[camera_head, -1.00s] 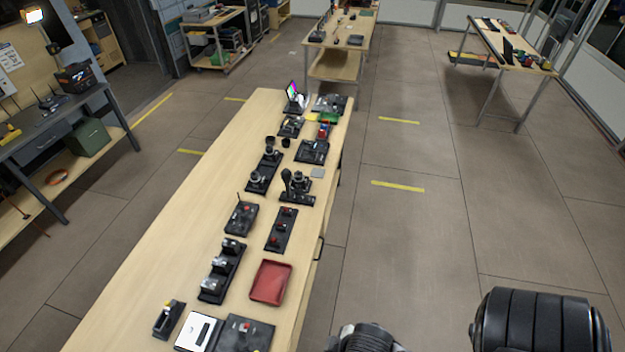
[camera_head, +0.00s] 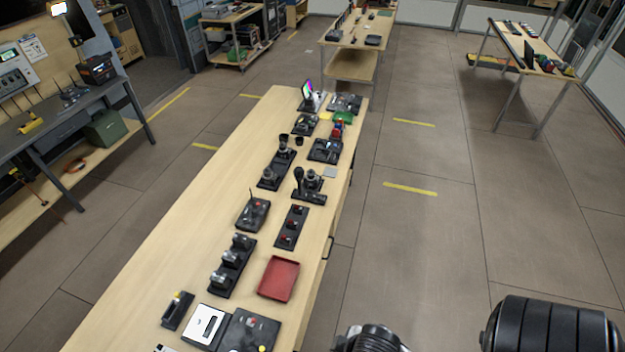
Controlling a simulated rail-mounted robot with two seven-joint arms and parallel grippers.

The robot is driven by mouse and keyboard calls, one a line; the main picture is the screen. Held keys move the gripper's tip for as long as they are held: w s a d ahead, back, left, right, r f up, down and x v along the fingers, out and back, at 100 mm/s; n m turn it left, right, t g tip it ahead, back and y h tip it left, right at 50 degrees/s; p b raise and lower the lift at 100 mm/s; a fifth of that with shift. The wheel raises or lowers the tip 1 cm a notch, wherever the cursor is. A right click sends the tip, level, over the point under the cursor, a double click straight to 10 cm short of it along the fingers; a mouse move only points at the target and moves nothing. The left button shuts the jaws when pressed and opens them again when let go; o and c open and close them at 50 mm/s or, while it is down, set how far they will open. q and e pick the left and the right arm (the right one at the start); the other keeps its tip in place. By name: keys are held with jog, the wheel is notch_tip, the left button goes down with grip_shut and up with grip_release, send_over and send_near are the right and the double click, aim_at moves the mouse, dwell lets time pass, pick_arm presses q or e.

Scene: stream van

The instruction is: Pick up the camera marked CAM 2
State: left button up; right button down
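Three small grey-and-black devices that look like cameras sit in a row on a black base on the long wooden table. The far one (camera_head: 241,242), the middle one (camera_head: 231,258) and the near one (camera_head: 220,278) are all upright in their places. Their markings are too small to read, so I cannot tell which, if any, is CAM 2. Neither of my grippers is in view. Only dark rounded parts of my own body show at the bottom right, off the table.
The long table (camera_head: 150,250) also holds a red tray (camera_head: 279,279) right of the row, a black box with a red knob (camera_head: 254,213), a white-faced device (camera_head: 206,326) and several joysticks further back. The table's left side is bare. Open floor lies right of it.

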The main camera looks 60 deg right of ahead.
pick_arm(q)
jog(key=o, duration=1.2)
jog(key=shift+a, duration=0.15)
